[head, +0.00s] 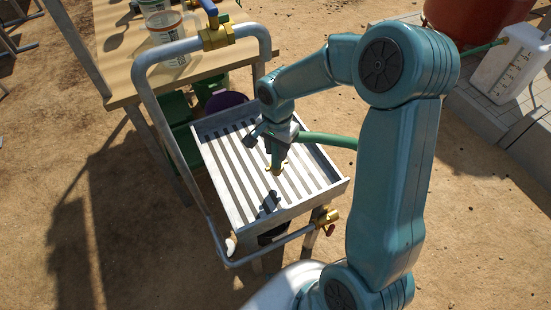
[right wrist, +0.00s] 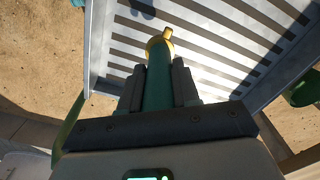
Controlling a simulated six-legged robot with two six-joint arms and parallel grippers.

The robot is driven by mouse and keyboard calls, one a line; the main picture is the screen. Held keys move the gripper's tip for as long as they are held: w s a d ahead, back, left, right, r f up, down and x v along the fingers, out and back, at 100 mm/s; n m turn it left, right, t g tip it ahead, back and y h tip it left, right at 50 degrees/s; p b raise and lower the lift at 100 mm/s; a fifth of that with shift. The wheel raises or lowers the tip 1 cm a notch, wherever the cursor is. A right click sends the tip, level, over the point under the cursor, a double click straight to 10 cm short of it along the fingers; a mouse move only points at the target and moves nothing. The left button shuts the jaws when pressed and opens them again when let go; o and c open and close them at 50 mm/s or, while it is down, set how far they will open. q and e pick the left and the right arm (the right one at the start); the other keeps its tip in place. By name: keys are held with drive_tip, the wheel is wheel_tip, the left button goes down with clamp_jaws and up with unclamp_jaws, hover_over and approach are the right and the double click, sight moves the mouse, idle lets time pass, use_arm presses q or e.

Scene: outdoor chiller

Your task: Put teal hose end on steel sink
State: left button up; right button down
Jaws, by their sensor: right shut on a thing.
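The teal hose end (head: 277,150) has a brass tip that points down over the steel sink (head: 318,199). My right gripper (head: 273,143) is shut on it, and the hose trails off to the right behind my arm. The right wrist view shows the hose end (right wrist: 159,72) between both fingers (right wrist: 157,85), with the brass tip beyond them. The sink (right wrist: 288,72) fills the upper part of that view. The tip is inside the sink's outline; I cannot tell whether it touches the bottom. My left gripper is not in view.
Another brass valve (head: 328,216) sits at the front right. A wooden table (head: 125,62) with jars stands behind. A white canister (head: 508,64) is at the far right. The sink's slatted floor looks clear.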

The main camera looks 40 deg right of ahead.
sight(276, 159)
wheel_tip(276, 159, down, 5)
drive_tip(key=shift+w, duration=0.1)
drive_tip(key=c, duration=0.8)
unclamp_jaws()
drive_tip(key=shift+r, duration=0.15)
wheel_tip(276, 159, up, 12)
drive_tip(key=shift+f+p, duration=0.1)
drive_tip(key=shift+p, duration=0.2)
